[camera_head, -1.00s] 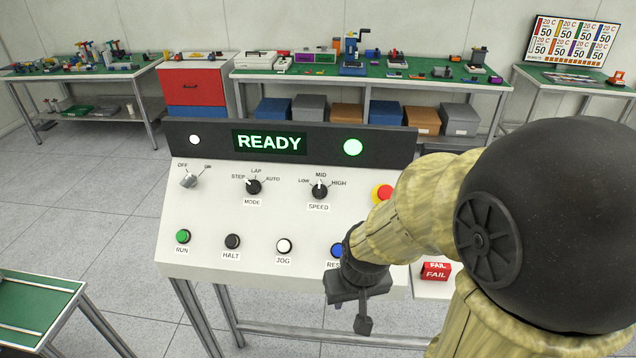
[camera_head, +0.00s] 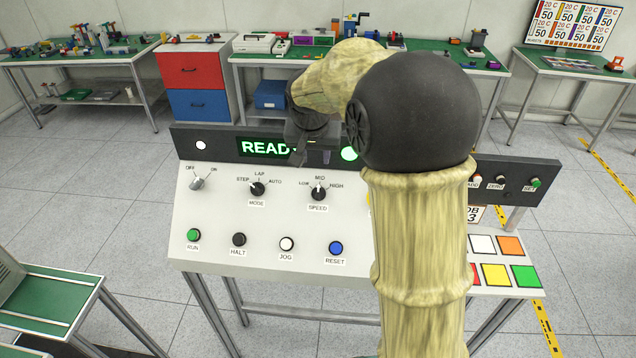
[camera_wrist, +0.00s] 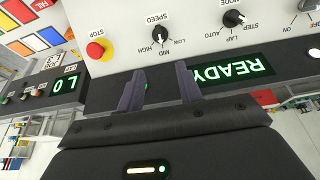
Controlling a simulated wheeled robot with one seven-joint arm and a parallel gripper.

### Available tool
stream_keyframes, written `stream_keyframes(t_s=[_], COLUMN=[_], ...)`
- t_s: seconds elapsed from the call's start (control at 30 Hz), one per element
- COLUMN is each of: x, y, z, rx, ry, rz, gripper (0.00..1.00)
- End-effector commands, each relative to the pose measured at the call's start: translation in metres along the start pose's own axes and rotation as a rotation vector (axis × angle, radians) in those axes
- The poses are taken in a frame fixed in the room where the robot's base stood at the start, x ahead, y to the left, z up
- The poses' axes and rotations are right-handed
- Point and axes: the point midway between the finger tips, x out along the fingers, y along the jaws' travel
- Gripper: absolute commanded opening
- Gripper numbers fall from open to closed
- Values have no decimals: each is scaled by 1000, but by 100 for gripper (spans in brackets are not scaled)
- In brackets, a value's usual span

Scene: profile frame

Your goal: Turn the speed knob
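The black speed knob (camera_head: 318,194) is on the sloped white panel (camera_head: 265,225), its white mark pointing about at MID. It also shows upside down in the wrist view (camera_wrist: 166,32). My gripper (camera_head: 312,157) is above the knob in the head view, in front of the dark display bar (camera_head: 220,143). In the wrist view my gripper's two fingers (camera_wrist: 160,90) stand apart with nothing between them. They overlap the display bar and do not touch the knob. The display reads READY, partly covered by my gripper in the head view.
The mode knob (camera_head: 257,189) and the OFF/ON switch (camera_head: 197,182) sit left of the speed knob. Several push buttons, including blue RESET (camera_head: 336,247), line the lower panel. The red stop button (camera_wrist: 96,50) is beside the speed knob, mostly hidden by my arm in the head view.

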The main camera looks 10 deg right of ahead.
Motion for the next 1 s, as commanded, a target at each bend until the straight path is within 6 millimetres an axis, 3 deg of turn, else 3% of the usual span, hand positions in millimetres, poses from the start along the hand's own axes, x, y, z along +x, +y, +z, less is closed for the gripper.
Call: stream_keyframes(t_s=[0.37,1.0], x=[12,115], y=[-1,0], z=[1,1], rx=[-4,-3], ry=[-2,-4], rz=[0,0], gripper=[35,35])
